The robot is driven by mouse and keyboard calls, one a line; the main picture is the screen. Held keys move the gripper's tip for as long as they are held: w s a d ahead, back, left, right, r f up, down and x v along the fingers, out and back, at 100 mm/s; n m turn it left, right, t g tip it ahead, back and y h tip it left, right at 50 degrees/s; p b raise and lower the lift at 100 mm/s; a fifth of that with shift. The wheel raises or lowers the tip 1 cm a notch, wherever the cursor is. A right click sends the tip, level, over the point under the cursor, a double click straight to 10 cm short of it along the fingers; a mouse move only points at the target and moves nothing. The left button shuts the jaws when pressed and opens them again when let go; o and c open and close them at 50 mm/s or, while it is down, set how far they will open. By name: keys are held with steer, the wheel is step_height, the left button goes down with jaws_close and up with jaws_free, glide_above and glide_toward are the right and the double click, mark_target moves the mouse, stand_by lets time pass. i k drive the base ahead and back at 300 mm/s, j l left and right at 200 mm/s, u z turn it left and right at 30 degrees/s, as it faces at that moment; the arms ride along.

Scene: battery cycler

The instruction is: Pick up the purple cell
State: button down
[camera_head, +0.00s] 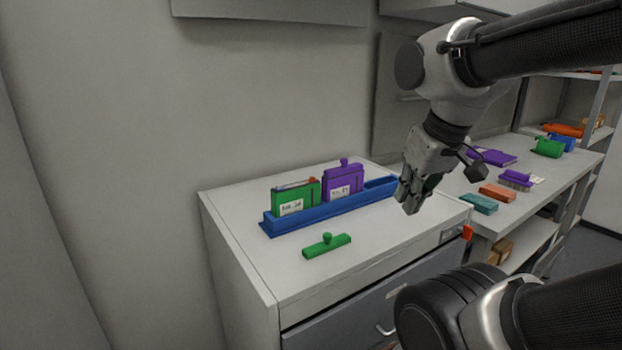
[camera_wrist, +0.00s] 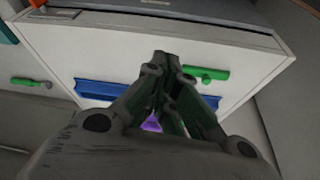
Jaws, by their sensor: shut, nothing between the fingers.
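The purple cell (camera_head: 343,182) stands upright in the blue rack (camera_head: 300,222) on the cabinet top, with a purple knob on top and a white label on its front. A green cell (camera_head: 296,197) stands left of it in the same rack. My gripper (camera_head: 410,205) is shut and empty, pointing down above the cabinet's right part, right of the purple cell and apart from it. In the wrist view my gripper (camera_wrist: 170,62) covers most of the middle; a small bit of purple (camera_wrist: 152,123) shows between the fingers, and the blue rack (camera_wrist: 97,90) shows on both sides.
A green knobbed bar (camera_head: 327,246) lies on the cabinet top in front of the rack. The rack's right end is empty. A bench (camera_head: 566,170) on the right holds purple, teal and orange items. The cabinet's front right top is clear.

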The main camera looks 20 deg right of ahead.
mark_target(340, 187)
steer(key=l+u, duration=0.35)
steer(key=l, duration=1)
